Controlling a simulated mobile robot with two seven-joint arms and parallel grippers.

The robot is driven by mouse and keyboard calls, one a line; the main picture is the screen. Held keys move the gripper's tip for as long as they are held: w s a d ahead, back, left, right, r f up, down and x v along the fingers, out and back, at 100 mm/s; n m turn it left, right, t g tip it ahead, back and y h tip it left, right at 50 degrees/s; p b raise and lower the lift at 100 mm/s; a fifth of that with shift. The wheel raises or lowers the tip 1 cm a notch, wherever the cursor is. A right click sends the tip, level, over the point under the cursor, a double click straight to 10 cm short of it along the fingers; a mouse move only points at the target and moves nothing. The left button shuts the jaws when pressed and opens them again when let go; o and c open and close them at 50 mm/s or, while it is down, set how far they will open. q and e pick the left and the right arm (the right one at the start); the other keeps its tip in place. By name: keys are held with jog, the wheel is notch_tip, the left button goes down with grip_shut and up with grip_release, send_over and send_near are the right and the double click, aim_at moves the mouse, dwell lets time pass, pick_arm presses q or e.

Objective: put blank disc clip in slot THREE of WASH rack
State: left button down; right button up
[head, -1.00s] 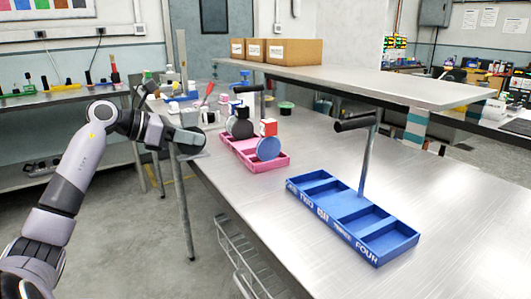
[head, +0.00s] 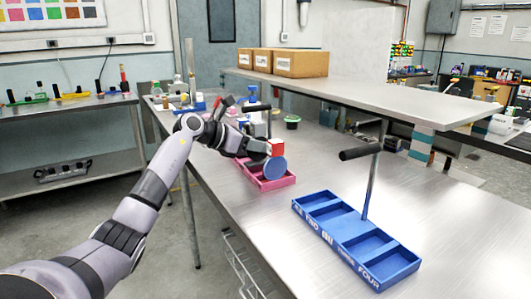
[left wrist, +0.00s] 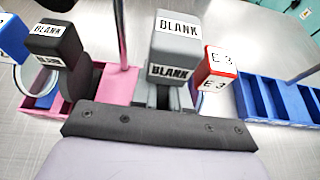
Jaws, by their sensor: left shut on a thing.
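My left gripper (head: 262,148) reaches over the pink rack (head: 277,182). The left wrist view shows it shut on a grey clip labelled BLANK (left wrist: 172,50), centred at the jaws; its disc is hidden. A dark clip also labelled BLANK (left wrist: 58,42) stands left of it in that view. A red-and-white clip marked E3 (left wrist: 216,65) stands to the right; the head view shows the red-and-white clip (head: 275,147) with a blue disc (head: 275,168). A blue rack (head: 357,252) has empty slots; TWO and FOUR read clearly, THREE (head: 370,241) faintly. My right gripper is not in view.
The blue rack has an upright post with a dark handle (head: 360,153) at its far side. A raised shelf (head: 380,95) with cardboard boxes (head: 300,63) runs behind. Bare metal tabletop (head: 250,212) lies between the racks and along the front edge.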

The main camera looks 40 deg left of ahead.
aim_at(266, 156)
pick_arm(q)
jog(key=shift+w+d, duration=0.2)
jog(key=shift+w, duration=0.4)
jog(key=shift+w+d+r, duration=0.1)
jog(key=shift+w+d, duration=0.1)
jog(key=shift+w, duration=0.25)
jog(key=shift+s+f, duration=0.1)
jog(key=shift+f, duration=1.75)
jog(key=c, duration=1.5)
grip_release()
jog(key=shift+f, duration=0.15)
jog(key=shift+c, duration=0.2)
jog(key=o, duration=0.4)
